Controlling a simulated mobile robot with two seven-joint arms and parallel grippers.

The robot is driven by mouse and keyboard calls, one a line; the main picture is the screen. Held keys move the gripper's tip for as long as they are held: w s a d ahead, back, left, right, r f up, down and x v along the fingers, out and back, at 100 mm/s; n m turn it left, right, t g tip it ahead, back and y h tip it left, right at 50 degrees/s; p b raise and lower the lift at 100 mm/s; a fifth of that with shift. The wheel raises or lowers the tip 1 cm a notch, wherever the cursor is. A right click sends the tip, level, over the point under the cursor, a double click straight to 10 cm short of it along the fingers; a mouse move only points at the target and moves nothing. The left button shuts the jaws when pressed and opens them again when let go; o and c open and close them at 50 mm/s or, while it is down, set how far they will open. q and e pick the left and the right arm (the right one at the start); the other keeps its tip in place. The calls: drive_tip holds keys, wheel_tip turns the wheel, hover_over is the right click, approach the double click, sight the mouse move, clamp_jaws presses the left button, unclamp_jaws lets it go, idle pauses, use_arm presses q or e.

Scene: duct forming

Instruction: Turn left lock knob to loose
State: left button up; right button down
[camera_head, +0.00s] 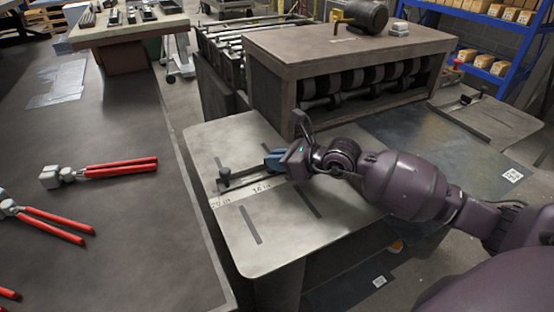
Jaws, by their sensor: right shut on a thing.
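A dark guide bar (245,178) lies on the grey metal table plate (275,238) of the forming machine. A black knob (225,173) stands at the bar's left end. My right gripper (270,160) reaches in from the right, low over the plate. Its blue fingers are shut at the right end of the bar, on what looks like a lock knob there. The fingers mostly hide that knob, so I cannot tell its turned position. My left gripper is not in view.
The machine's housing (340,50) with rollers stands behind the plate. A workbench (110,200) on the left holds red-handled pliers (120,167). A second plate (495,118) with a dark knob is at the right. The plate's front part is clear, apart from slots.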

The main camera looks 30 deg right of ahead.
drive_tip(key=shift+w+d+f+n+g+y+b, duration=0.1)
drive_tip(key=shift+f+n+g+y+b, duration=0.25)
drive_tip(key=shift+b, duration=0.5)
drive_tip(key=shift+r+n+b, duration=0.2)
drive_tip(key=shift+n+b, duration=0.05)
drive_tip(key=shift+b, duration=0.05)
drive_tip(key=shift+r+y, duration=0.15)
drive_tip(key=shift+y, duration=0.2)
drive_tip(key=c, duration=1.5)
unclamp_jaws()
drive_tip(key=shift+o, duration=0.2)
